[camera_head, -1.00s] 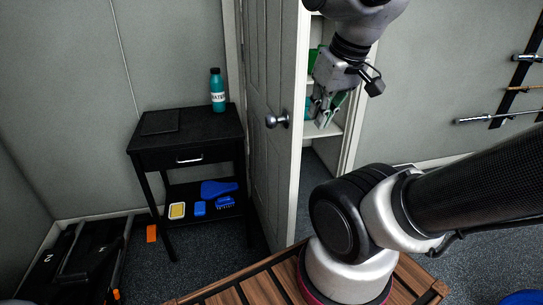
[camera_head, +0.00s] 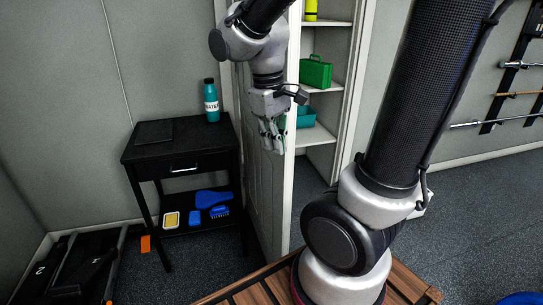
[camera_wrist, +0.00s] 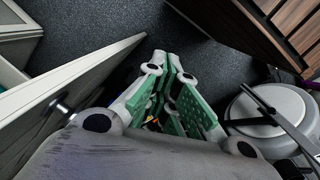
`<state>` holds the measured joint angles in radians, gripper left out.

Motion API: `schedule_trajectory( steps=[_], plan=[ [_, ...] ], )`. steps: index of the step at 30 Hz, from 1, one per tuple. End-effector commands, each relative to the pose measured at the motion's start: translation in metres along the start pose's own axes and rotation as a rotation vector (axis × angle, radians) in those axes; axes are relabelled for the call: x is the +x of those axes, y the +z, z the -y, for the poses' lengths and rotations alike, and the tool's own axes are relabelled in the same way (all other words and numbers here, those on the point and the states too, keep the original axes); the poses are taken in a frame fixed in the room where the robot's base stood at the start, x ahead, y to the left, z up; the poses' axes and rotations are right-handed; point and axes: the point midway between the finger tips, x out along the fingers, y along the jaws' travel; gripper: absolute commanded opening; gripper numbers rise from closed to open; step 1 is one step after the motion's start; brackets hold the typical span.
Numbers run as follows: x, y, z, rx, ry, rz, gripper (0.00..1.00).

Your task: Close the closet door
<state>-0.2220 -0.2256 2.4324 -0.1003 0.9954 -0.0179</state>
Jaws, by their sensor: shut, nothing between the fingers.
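The white closet door (camera_head: 266,205) stands open, edge toward me, between the side table and the closet (camera_head: 330,130). My gripper (camera_head: 275,145) is shut and empty. It hangs pointing down, covering the upper part of the door's face and edge in the head view, and it hides the knob there. I cannot tell whether my gripper touches the door.
The closet shelves hold a green case (camera_head: 316,72) and a teal bin (camera_head: 306,116). A black side table (camera_head: 180,145) with a teal bottle (camera_head: 211,102) stands left of the door. Floor shows clear between the door and the closet's right side.

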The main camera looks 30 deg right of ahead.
Motion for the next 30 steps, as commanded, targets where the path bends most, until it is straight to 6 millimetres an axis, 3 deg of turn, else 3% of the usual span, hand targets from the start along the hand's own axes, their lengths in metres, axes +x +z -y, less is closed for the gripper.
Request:
schedule_trajectory(
  steps=[12, 16, 18, 23, 30],
  plan=[
    [0.084, -0.127, 0.004, -0.639, 0.246, 0.465, 0.00],
    [0.090, -0.163, -0.007, -0.815, 0.320, 0.552, 0.00],
    [0.071, -0.183, -0.018, -0.910, 0.371, 0.570, 0.00],
    [0.067, -0.181, -0.026, -0.995, 0.372, 0.616, 0.00],
    [0.094, -0.170, -0.045, -0.996, 0.368, 0.618, 0.00]
  ],
)
